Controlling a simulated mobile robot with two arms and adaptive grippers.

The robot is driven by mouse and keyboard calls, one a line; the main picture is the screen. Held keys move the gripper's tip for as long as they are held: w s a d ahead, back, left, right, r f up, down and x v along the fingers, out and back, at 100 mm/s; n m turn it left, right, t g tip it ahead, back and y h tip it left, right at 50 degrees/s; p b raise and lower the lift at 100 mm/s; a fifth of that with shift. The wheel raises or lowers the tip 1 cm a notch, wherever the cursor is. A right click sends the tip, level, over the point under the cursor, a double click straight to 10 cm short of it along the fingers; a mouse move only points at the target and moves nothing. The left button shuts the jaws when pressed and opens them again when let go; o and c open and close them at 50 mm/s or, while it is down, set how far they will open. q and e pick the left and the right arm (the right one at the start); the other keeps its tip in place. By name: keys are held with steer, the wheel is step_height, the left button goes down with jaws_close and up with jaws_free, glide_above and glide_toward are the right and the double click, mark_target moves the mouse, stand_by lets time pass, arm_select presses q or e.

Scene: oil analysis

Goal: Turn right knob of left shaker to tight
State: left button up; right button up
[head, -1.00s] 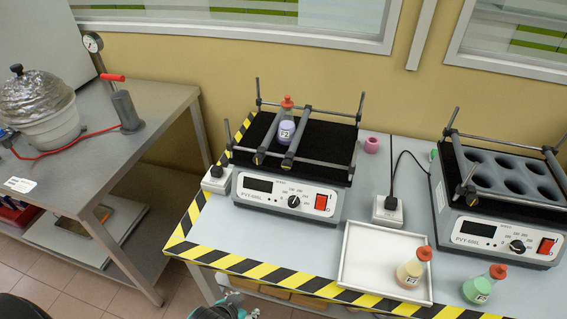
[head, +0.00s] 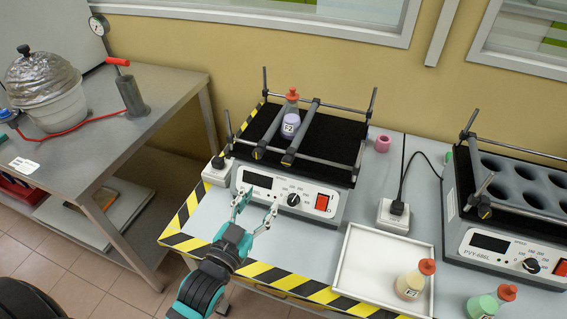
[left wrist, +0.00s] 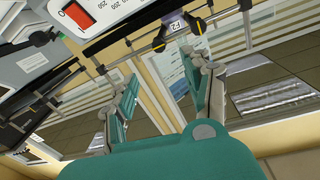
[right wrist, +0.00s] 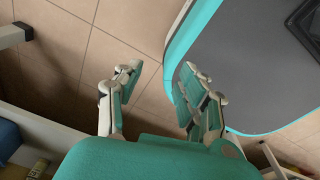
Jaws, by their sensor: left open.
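The left shaker (head: 342,205) has two clamp bars across its top with dark, yellow-marked knobs at their front ends. The right knob (head: 288,160) is above the control panel; its tightness cannot be told. The left knob (head: 257,153) is beside it. A flask with purple liquid and a red cap (head: 290,122) stands between the bars. My left gripper (head: 256,208) is open and empty in front of the panel, below the knobs and apart from them. In the left wrist view a knob (left wrist: 159,46) shows beyond the fingers. My right gripper (right wrist: 160,78) is open and empty, over the floor.
A white tray (head: 350,275) and flasks with beige (head: 410,284) and green (head: 482,305) contents are at front right. A power socket (head: 394,214) stands between the left shaker and a second shaker (head: 500,245). A side table (head: 75,155) is at left.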

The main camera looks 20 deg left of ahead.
mark_target(286, 163)
arm_select(q)
steer(key=w, duration=0.4)
steer(key=w+d+p, duration=0.1)
steer(key=w, duration=0.7)
steer(key=shift+d, duration=0.3)
steer(key=shift+w+d, duration=0.1)
steer(key=shift+w, duration=0.4)
arm_select(e)
steer(key=shift+w+a+r, duration=0.1)
steer(key=shift+a+r, duration=0.1)
steer(key=shift+r, duration=0.25)
steer(key=shift+w+a+r, duration=0.1)
steer(key=shift+a+r, duration=0.1)
steer(key=shift+r, duration=0.2)
arm_select(q)
jaws_close()
